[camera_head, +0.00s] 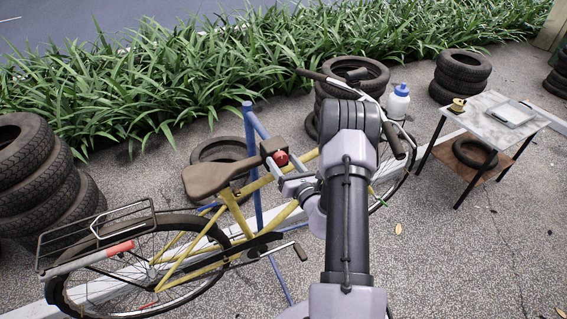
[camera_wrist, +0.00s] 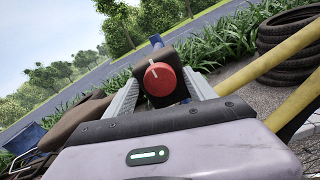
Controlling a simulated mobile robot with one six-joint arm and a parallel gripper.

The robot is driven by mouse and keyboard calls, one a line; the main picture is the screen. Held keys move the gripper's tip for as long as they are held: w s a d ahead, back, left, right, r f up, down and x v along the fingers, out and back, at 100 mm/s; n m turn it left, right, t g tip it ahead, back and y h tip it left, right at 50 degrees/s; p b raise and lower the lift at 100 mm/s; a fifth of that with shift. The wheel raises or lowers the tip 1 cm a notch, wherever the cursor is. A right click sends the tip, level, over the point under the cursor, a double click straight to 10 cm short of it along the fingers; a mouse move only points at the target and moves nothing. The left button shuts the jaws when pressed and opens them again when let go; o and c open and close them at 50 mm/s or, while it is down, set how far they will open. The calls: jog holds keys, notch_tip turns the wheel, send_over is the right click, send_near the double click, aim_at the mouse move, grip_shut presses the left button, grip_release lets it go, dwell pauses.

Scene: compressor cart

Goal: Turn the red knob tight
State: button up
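The red knob (camera_head: 281,158) sits on a dark clamp on the blue stand, just right of the bicycle's brown saddle (camera_head: 222,174). In the wrist view the knob (camera_wrist: 160,79) is round with a short pale line on its face, in front of the black clamp block (camera_wrist: 182,90). My gripper (camera_head: 277,165) reaches to the knob from the right. In the wrist view the two grey fingers of my gripper (camera_wrist: 161,82) stand on either side of the knob, apart, with dark gaps showing. Whether a fingertip touches the clamp is hidden.
The yellow bicycle frame (camera_head: 238,215) hangs on the blue stand (camera_head: 250,140) below my arm. Tyre stacks (camera_head: 38,175) stand at left and behind. A small table (camera_head: 478,125) with a laptop-like item is at right. Pavement at lower right is free.

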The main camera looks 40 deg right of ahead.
jog(key=b+v, duration=0.1)
jog(key=v, duration=1.6)
jog(key=shift+s, duration=0.25)
